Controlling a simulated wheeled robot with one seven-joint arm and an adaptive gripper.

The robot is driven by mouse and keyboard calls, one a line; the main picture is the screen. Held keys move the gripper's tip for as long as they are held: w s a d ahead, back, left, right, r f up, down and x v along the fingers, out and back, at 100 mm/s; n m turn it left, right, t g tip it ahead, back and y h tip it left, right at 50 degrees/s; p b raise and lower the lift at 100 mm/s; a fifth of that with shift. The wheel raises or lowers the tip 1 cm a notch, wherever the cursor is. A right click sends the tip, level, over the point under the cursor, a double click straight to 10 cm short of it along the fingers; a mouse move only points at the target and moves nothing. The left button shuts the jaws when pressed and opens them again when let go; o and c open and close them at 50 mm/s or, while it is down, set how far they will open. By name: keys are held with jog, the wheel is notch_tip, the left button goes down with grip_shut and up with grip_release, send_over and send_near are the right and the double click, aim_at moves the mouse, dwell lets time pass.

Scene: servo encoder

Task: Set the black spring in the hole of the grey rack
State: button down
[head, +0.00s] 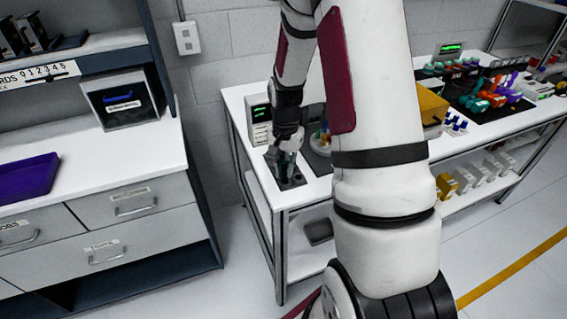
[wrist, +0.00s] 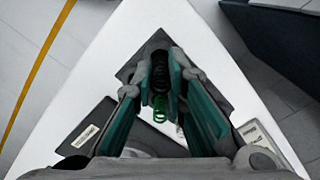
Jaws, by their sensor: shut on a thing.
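My gripper (head: 287,156) points down over the near left corner of the white table in the head view. In the wrist view its teal-padded fingers (wrist: 161,72) are closed on the black spring (wrist: 160,80), which shows as dark coils between the tips. The grey rack (head: 293,181) is a dark plate on the table under the gripper; part of it also shows around the fingertips in the wrist view (wrist: 130,68). A green spring (wrist: 159,107) stands just below the black one in the wrist view. The fingers hide the rack's holes and the black spring's lower end.
The white table (head: 312,186) holds a grey instrument box (head: 259,122) behind the rack, a yellow bin (head: 431,107) and several coloured parts further right. In the wrist view, a labelled dark tray (wrist: 86,134) lies to the left. A drawer bench (head: 130,160) stands at left.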

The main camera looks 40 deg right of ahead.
aim_at(285, 166)
jog(key=shift+f+b, duration=0.35)
jog(key=shift+f, duration=0.7)
dwell(0.8)
jog(key=c, duration=1.5)
grip_release()
jog(key=shift+c, duration=0.2)
jog(key=shift+r+p, duration=1.25)
jog(key=shift+r, duration=1.8)
